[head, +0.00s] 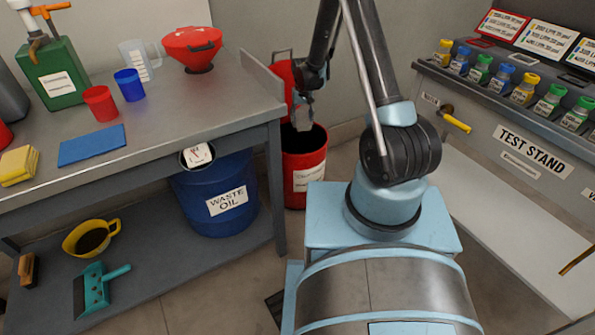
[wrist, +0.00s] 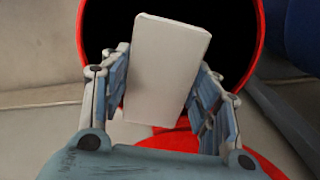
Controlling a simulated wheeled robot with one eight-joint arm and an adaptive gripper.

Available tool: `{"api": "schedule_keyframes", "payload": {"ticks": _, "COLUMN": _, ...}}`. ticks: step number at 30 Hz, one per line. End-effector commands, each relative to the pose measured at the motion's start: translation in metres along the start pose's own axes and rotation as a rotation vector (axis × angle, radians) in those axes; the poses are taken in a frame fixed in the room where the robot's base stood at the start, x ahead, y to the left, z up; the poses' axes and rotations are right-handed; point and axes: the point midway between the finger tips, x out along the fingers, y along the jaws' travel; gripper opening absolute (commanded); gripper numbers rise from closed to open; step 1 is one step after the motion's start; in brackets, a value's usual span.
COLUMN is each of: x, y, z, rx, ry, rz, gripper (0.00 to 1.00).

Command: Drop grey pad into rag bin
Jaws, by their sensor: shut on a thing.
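My gripper (wrist: 163,95) is shut on the grey pad (wrist: 168,65), a pale flat block that sticks out between the fingers in the wrist view. The rag bin (head: 304,165) is the red can on the floor beyond the bench end. Its red lid (head: 283,72) stands raised behind the opening. In the head view my gripper (head: 302,120) hangs at the bin's mouth, and the pad is hard to make out there. In the wrist view the pad overlaps the bin's dark opening and near red rim (wrist: 84,40). I cannot tell its exact height above the rim.
A grey workbench (head: 200,120) stands left of the bin, with its end close to my gripper. A blue waste oil drum (head: 218,185) sits under it. The test stand (head: 530,150) with several small bottles is at the right.

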Motion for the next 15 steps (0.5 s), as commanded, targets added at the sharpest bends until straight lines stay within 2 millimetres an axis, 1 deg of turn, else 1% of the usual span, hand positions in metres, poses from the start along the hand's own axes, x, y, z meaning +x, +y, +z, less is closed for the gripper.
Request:
{"api": "schedule_keyframes", "payload": {"ticks": 10, "x": 0.0027, "y": 0.0003, "z": 0.0003, "rx": 0.000, "ry": 0.000, "rz": 0.000, "gripper": 0.30}}
{"api": "schedule_keyframes", "payload": {"ticks": 11, "x": 0.0027, "y": 0.0003, "z": 0.0003, "rx": 0.000, "ry": 0.000, "rz": 0.000, "gripper": 0.60}}
{"api": "schedule_keyframes", "payload": {"ticks": 12, "x": 0.0027, "y": 0.0004, "z": 0.0003, "rx": 0.000, "ry": 0.000, "rz": 0.000, "gripper": 0.69}}
{"api": "schedule_keyframes", "payload": {"ticks": 13, "x": 0.0027, "y": 0.0004, "z": 0.0003, "rx": 0.000, "ry": 0.000, "rz": 0.000, "gripper": 0.76}}
{"api": "schedule_keyframes", "payload": {"ticks": 14, "x": 0.0027, "y": 0.0004, "z": 0.0003, "rx": 0.000, "ry": 0.000, "rz": 0.000, "gripper": 0.79}}
{"api": "schedule_keyframes", "payload": {"ticks": 15, "x": 0.0027, "y": 0.0004, "z": 0.0003, "rx": 0.000, "ry": 0.000, "rz": 0.000, "gripper": 0.79}}
